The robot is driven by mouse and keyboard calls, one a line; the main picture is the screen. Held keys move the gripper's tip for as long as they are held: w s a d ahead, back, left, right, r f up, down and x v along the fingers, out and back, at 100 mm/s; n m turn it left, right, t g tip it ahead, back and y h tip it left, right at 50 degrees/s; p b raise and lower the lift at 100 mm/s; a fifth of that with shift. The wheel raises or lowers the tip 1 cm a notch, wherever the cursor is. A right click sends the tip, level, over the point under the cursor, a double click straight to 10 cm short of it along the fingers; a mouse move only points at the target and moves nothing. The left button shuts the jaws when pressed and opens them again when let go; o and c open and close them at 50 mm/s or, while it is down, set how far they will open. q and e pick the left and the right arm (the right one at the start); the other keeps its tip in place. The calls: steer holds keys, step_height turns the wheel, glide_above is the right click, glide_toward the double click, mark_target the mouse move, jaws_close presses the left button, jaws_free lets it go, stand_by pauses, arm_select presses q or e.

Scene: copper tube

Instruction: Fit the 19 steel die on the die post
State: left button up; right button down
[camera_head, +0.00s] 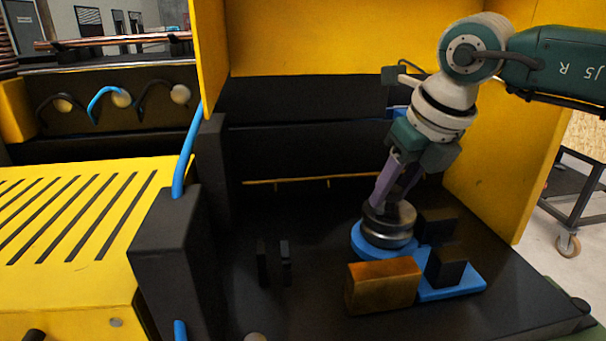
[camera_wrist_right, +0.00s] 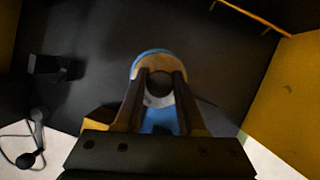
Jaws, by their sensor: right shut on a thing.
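The steel die (camera_head: 388,226) is a round, grooved metal piece at the round end of a blue base (camera_head: 455,290). My right gripper (camera_head: 392,203) points down from above and is shut on the die. The die looks level and appears to be at or just above the blue base; the gap cannot be told. The die post is hidden, probably beneath the die. In the right wrist view, my right gripper's fingers (camera_wrist_right: 160,98) flank a round dark opening in the die, with the blue base (camera_wrist_right: 150,60) around it. My left gripper is not in view.
A brown-gold block (camera_head: 382,287) stands right in front of the die. Black blocks (camera_head: 446,266) stand on and behind the blue base. Two thin black uprights (camera_head: 273,263) stand to the left. Yellow panels (camera_head: 500,150) enclose the right and back. The dark floor between is clear.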

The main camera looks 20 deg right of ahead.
mark_target(408, 223)
steer(key=shift+w, duration=0.1)
steer(key=c, duration=0.7)
jaws_free()
steer(key=shift+o, duration=1.4)
steer(key=shift+f, duration=0.25)
steer(key=v, duration=1)
